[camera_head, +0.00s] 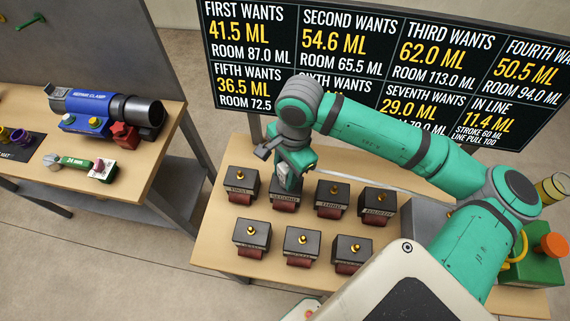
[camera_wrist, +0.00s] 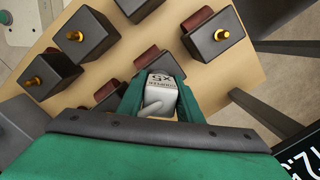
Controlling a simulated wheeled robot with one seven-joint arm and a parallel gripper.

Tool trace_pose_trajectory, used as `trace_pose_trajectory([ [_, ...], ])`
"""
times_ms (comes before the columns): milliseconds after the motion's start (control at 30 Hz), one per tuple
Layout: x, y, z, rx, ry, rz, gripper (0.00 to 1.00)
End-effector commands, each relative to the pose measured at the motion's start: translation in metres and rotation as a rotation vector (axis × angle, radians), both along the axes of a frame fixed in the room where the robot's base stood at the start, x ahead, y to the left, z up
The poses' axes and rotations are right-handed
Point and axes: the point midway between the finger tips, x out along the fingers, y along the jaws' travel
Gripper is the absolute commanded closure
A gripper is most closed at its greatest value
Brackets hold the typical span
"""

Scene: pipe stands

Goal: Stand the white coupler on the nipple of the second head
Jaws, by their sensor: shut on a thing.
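The white coupler (camera_wrist: 161,98) is a pale block with dark printing on top, held between the green fingers of my gripper (camera_wrist: 160,100) in the wrist view. In the head view my gripper (camera_head: 289,178) is over the second head (camera_head: 284,200), the second black box from the left in the back row. My gripper hides that head's nipple there. I cannot tell whether the coupler touches the nipple or is just above it.
The first head (camera_head: 240,186) stands to the left, the third head (camera_head: 332,197) and fourth head (camera_head: 376,204) to the right. Three more heads stand in front, including the middle one (camera_head: 301,247). Brass nipples top them. A board (camera_head: 390,70) stands behind; a side bench (camera_head: 130,170) is at left.

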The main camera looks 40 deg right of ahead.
Motion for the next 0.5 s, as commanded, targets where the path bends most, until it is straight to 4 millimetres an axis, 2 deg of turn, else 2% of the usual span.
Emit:
trace_pose_trajectory([
  [133, -0.0006, -0.0009, -0.0073, -0.001, 0.0, -0.002, 0.94],
  [500, -0.0004, -0.0007, -0.0079, -0.001, 0.0, -0.002, 0.94],
])
